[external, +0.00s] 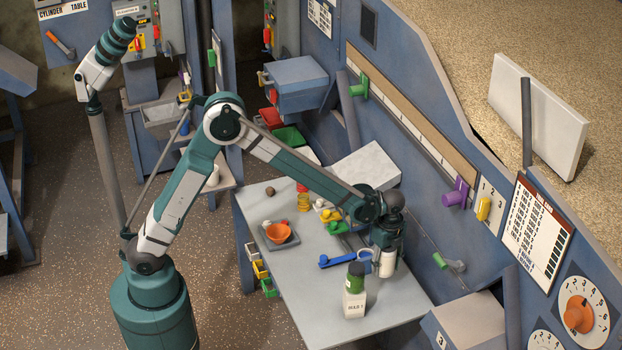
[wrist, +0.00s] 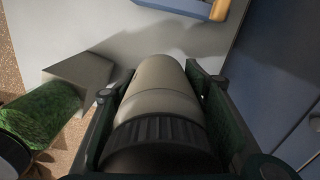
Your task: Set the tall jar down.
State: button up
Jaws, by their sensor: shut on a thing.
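The tall jar is a pale cylinder with a ribbed black lid. My gripper (external: 386,243) is shut around it above the right part of the grey table (external: 300,290). Its pale lower body (external: 388,264) shows below the fingers in the external view. In the wrist view the jar (wrist: 160,88) lies between both fingers of my gripper (wrist: 160,95), lid end nearest the camera. I cannot tell whether its base touches the table.
A green jar (external: 355,275) stands on a white block-like base (external: 354,303) left of and in front of my gripper. A blue long-handled tool (external: 340,261) lies to the left. The table's front middle is clear.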

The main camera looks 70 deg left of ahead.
jog(key=w+d, duration=0.3)
jog(key=w, duration=0.5)
jog(key=shift+d+f, duration=0.15)
jog(key=shift+f, duration=0.05)
send_over(404, 290)
jog(key=shift+f+b, duration=0.35)
jog(key=shift+f, duration=2.8)
jog(key=shift+f, duration=0.1)
jog(key=shift+f, duration=1.75)
jog(key=shift+f+b, duration=0.2)
jog(key=shift+b, duration=0.2)
jog(key=o, duration=1.2)
jog(key=shift+o, duration=0.2)
jog(key=shift+r, duration=0.2)
